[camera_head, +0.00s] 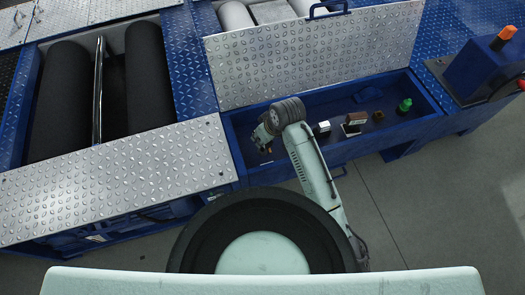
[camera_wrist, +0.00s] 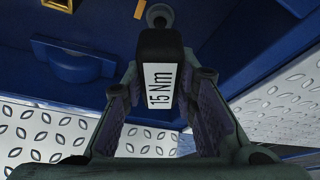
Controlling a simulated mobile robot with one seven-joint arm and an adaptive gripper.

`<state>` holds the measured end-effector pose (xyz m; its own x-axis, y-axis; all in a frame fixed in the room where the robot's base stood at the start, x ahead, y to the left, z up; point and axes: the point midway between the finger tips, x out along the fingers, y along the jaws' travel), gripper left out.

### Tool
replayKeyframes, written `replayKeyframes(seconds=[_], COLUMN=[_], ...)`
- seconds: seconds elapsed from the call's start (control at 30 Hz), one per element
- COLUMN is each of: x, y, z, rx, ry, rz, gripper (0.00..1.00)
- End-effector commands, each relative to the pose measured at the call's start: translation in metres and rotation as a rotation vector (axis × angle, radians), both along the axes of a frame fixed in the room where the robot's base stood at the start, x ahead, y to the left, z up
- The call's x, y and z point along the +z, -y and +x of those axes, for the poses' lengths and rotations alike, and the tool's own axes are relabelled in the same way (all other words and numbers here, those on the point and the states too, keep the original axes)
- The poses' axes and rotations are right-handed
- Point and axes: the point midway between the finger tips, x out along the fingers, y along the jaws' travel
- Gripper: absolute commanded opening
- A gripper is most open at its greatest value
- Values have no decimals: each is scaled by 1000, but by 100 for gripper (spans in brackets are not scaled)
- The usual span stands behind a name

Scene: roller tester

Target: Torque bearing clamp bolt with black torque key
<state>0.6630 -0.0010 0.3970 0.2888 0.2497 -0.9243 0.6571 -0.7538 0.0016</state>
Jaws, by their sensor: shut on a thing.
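My gripper (camera_wrist: 163,88) is shut on the black torque key (camera_wrist: 160,45), whose white label reads "15 Nm". The key's rounded metal end (camera_wrist: 158,14) points to the top of the wrist view, away from the gripper. In the head view my gripper (camera_head: 267,134) hangs over the left end of the open blue trough; the key is too small to make out there. I cannot pick out the bearing clamp bolt in either view. A brass-coloured part (camera_wrist: 57,16) and a thin orange piece (camera_wrist: 139,9) show at the top of the wrist view.
In the blue trough (camera_head: 425,93), right of my arm, stand a black-and-white block (camera_head: 322,127), a brown block (camera_head: 357,118), a small dark part (camera_head: 378,115) and a green-topped item (camera_head: 404,105). The raised tread-plate lid (camera_head: 310,55) stands behind. Black rollers (camera_head: 62,95) lie left.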

Motion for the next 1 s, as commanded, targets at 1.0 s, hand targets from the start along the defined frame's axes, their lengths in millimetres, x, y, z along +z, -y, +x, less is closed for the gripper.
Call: replayKeyframes(seconds=[1.0], x=[-5], y=[-4], z=[0], rx=[-70], ry=[1], rz=[3], gripper=[0])
